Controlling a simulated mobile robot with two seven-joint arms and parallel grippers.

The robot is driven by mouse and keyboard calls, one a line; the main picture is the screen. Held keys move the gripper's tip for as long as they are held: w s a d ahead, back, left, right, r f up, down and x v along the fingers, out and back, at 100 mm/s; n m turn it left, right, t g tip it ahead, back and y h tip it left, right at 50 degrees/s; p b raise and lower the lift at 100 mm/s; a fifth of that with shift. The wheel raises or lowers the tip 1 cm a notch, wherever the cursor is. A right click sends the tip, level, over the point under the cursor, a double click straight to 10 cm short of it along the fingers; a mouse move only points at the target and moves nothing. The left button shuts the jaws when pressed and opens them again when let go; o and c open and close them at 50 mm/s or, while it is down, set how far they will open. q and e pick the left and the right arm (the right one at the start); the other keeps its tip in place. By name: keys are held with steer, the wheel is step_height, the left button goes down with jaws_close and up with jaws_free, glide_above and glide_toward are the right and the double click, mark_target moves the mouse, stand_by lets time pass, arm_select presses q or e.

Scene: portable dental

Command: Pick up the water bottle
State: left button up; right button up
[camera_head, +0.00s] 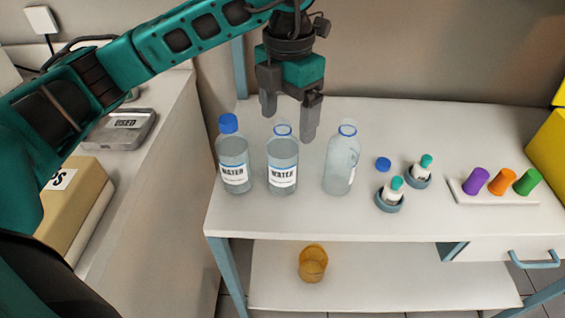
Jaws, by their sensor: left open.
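Three clear bottles stand upright in a row on the white table (300,225). The left water bottle (233,155) has a blue cap and a WATER label. The middle water bottle (283,160) has a WATER label and no cap on its open neck. The right bottle (341,160) is also uncapped, with its label turned mostly aside. A loose blue cap (383,164) lies beside it. My left gripper (291,118) points down, open and empty, above and behind the middle and right bottles. My right gripper is not in view.
Two small teal-capped vials (396,184) (425,162) stand in grey holders. Purple, orange and green pieces (502,181) sit on a white block at right. An amber cup (313,262) stands on the lower shelf.

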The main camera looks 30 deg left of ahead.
mark_target(283, 139)
arm_select(q)
steer(key=f, duration=0.4)
steer(key=shift+s+a+f, duration=0.2)
steer(key=shift+s+a, duration=0.1)
steer(key=shift+a, duration=0.05)
steer(key=shift+f, duration=0.5)
jaws_close()
